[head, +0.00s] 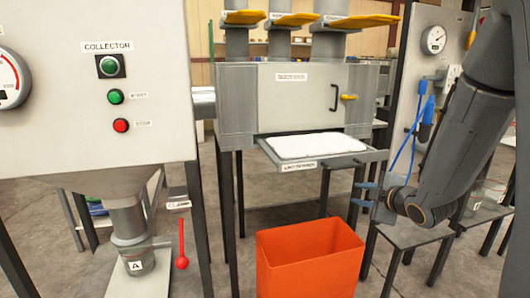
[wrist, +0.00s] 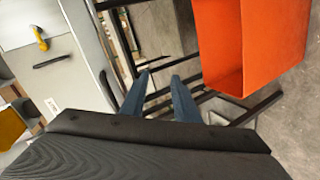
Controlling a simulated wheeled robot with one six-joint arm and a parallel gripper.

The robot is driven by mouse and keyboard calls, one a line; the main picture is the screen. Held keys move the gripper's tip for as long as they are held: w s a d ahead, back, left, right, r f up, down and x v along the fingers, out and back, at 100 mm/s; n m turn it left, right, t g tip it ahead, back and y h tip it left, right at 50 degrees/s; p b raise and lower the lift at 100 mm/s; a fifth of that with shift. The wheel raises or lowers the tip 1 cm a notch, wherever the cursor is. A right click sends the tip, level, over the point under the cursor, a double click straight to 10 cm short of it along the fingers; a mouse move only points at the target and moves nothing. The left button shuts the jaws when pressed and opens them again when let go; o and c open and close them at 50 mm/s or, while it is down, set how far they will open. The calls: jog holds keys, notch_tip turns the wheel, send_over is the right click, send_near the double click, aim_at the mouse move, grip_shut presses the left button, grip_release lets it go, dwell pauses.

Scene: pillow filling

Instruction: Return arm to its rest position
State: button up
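My gripper (head: 358,194) is at the right of the head view, in front of the machine and above and right of the orange bin. Its two blue fingers point left and stand apart with nothing between them. In the wrist view my gripper (wrist: 162,74) also shows two separated fingers, with table legs and floor behind them. My arm is bent down from the upper right of the head view, and part of it lies outside the picture.
An orange bin (head: 308,262) stands on the floor below my gripper. A white pillow (head: 305,145) lies on the machine's shelf (head: 345,161). The collector panel (head: 60,90) is at left. A gauge panel (head: 415,70) with blue cables is behind my arm.

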jog(key=s+a+m+g+h+p, duration=0.1)
jog(key=s+a+m+g, duration=0.2)
jog(key=s, duration=0.7)
jog(key=s+a+m+g+h+p, duration=0.1)
jog(key=s+a+m+g+p, duration=0.1)
jog(key=s+a+m+g, duration=0.2)
jog(key=s+a+m+g+p, duration=0.2)
jog(key=s+m+g, duration=0.4)
jog(key=s, duration=1.1)
jog(key=a+m, duration=0.1)
jog(key=m, duration=0.2)
jog(key=shift+s+a+h, duration=0.3)
jog(key=shift+a+h, duration=0.05)
jog(key=shift+h, duration=0.05)
